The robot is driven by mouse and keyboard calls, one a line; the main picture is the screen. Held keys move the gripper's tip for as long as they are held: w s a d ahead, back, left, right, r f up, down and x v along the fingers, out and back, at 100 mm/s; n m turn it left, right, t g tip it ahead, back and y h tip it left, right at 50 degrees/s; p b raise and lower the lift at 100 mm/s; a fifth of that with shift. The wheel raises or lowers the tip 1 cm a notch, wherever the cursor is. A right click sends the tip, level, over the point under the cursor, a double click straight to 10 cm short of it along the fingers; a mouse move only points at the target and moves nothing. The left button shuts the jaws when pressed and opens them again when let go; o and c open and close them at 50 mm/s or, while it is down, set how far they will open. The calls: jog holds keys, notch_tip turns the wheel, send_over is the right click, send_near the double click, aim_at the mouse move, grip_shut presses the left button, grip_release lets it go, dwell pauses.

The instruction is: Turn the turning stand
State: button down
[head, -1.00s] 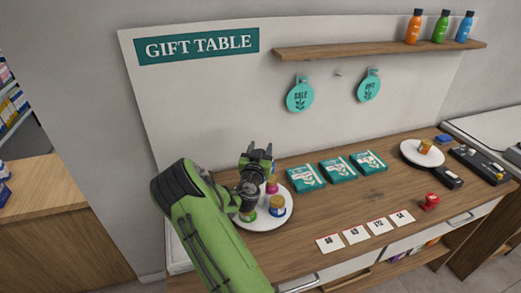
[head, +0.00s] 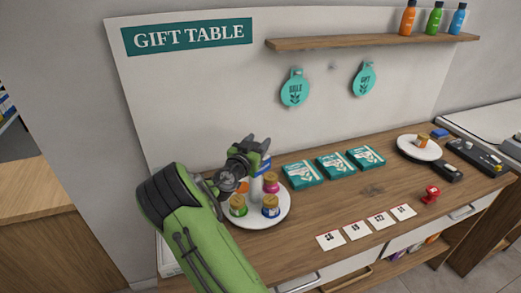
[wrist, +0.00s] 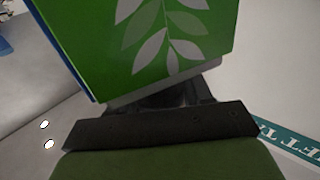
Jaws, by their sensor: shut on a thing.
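The turning stand, a round white plate (head: 277,222), lies at the left of the wooden counter. In the wrist view a green leaf-marked box (wrist: 150,40) with a blue edge fills the space just past my gripper's dark body. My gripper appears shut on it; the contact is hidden.
Several teal boxes (head: 336,166) stand right of the stand. Price cards (head: 358,231) and a red item (head: 432,193) lie near the front edge. A shelf (head: 350,43) and hanging tags (head: 295,92) are behind.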

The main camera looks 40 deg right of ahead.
jog(key=shift+s+m+g+h+b, duration=0.15)
jog(key=shift+m+g+h+b, duration=0.35)
jog(key=shift+m+g+b, duration=1.05)
jog(key=shift+s+d+r+m+g, duration=0.1)
jog(key=shift+m+g, duration=0.05)
jog(key=shift+g, duration=0.45)
jog(key=shift+r+m+g, duration=0.1)
jog(key=shift+g, duration=0.45)
jog(key=shift+s+r+m+g, duration=0.1)
jog(key=shift+r+m+g, duration=0.05)
jog(key=shift+m+g, duration=0.55)
jog(key=c, duration=0.6)
grip_release()
jog(key=shift+f, duration=0.2)
jog(key=shift+a, duration=0.25)
jog(key=a, duration=1.5)
jog(key=shift+w+a, duration=0.15)
jog(key=shift+w, duration=0.15)
